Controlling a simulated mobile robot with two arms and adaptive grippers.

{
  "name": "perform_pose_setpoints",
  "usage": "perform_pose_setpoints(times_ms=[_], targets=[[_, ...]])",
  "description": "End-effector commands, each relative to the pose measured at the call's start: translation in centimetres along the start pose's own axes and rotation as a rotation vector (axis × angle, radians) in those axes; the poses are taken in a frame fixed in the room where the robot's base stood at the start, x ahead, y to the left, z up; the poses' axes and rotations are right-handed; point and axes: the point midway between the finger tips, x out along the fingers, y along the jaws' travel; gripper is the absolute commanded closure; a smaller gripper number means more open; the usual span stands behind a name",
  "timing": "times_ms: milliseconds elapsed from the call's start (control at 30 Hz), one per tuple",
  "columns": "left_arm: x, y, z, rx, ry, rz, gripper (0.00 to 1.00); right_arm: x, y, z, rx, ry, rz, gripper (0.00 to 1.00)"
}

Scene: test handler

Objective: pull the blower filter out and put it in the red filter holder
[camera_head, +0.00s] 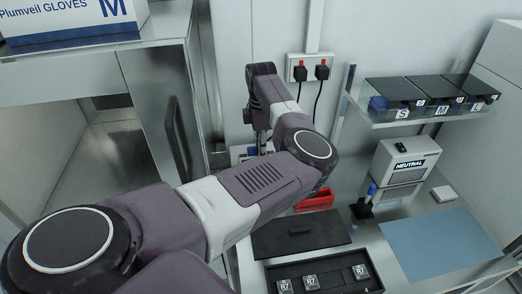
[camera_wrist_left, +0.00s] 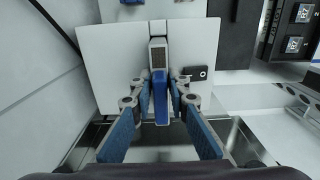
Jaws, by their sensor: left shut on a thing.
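My left arm reaches across the head view, and its gripper points down at the back, mostly hidden behind the wrist. In the left wrist view the blue-padded fingers of my left gripper (camera_wrist_left: 161,88) are closed in on the blower filter (camera_wrist_left: 161,105), a narrow piece with a blue handle. A pale body with a dark grille lies just beyond the handle, over a white panel (camera_wrist_left: 112,58). I cannot tell whether the filter is still seated. A red tray (camera_head: 318,198), apparently the filter holder, shows in the head view right of my forearm, partly hidden by it. My right gripper is not in view.
A shelf (camera_head: 400,118) with black-lidded bins hangs at the back right, above a NEUTRAL-labelled unit (camera_head: 407,162). A blue mat (camera_head: 440,245) lies clear at the right. A black tray (camera_head: 325,275) with marked blocks is at the front. A metal cabinet stands left.

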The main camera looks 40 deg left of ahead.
Motion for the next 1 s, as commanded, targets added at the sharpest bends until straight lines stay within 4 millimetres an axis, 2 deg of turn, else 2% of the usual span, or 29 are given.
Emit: perform_pose_setpoints(times_ms=[467,1000], targets=[[-2.7,0.0,-0.1,-0.001,0.001,0.001,1.00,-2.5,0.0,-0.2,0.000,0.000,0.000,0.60],[-5.2,0.0,0.0,0.000,0.000,0.001,1.00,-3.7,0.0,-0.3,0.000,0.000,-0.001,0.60]])
